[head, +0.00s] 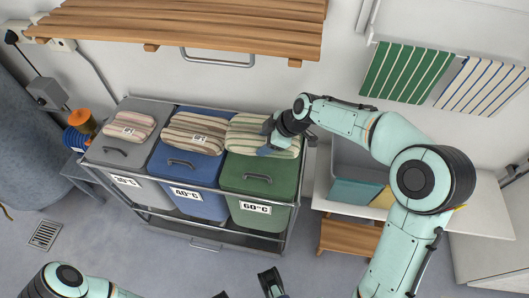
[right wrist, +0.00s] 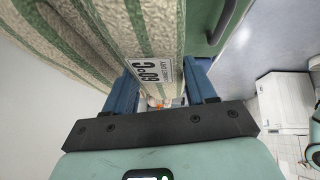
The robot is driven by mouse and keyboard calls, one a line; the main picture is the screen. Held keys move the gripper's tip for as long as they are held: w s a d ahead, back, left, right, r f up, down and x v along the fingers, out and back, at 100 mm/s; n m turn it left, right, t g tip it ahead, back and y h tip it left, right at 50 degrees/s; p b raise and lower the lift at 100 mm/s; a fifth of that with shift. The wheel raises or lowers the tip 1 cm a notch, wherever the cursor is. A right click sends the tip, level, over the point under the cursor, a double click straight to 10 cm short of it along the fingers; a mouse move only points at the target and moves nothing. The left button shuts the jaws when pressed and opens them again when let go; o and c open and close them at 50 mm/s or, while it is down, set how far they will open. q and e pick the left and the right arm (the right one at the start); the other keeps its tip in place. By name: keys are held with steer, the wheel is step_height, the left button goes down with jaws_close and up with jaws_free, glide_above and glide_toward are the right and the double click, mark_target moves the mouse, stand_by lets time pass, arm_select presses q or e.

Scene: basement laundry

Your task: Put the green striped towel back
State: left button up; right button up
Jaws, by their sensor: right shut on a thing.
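The green striped towel (head: 262,128), cream with green stripes and folded, lies on the back part of the green bin's lid (head: 262,178) in the head view. My right gripper (head: 272,143) is at its right front edge and shut on it. In the right wrist view the towel (right wrist: 75,45) fills the upper left, with a white 60°C tag (right wrist: 153,72) close to the blue fingers (right wrist: 163,88). My left arm shows at the bottom left of the head view. Only dark parts of my left gripper (head: 248,290) show at the bottom edge.
A grey bin (head: 125,158) and a blue bin (head: 187,165) stand left of the green one, each with a folded towel on top. A wooden shelf (head: 190,28) overhangs behind. Green-white (head: 405,72) and blue-white (head: 482,85) striped cloths hang at right. A bench (head: 480,205) stands right.

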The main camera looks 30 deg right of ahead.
steer(key=shift+f+b, duration=0.4)
steer(key=shift+f, duration=2.6)
steer(key=shift+f, duration=0.15)
steer(key=o, duration=1.5)
steer(key=shift+s+d+r, duration=0.15)
steer(key=shift+r, duration=0.3)
steer(key=p+v, duration=0.1)
steer(key=v, duration=1)
steer(key=shift+s+r+p, duration=0.1)
steer(key=shift+r+p, duration=0.05)
steer(key=shift+p, duration=0.15)
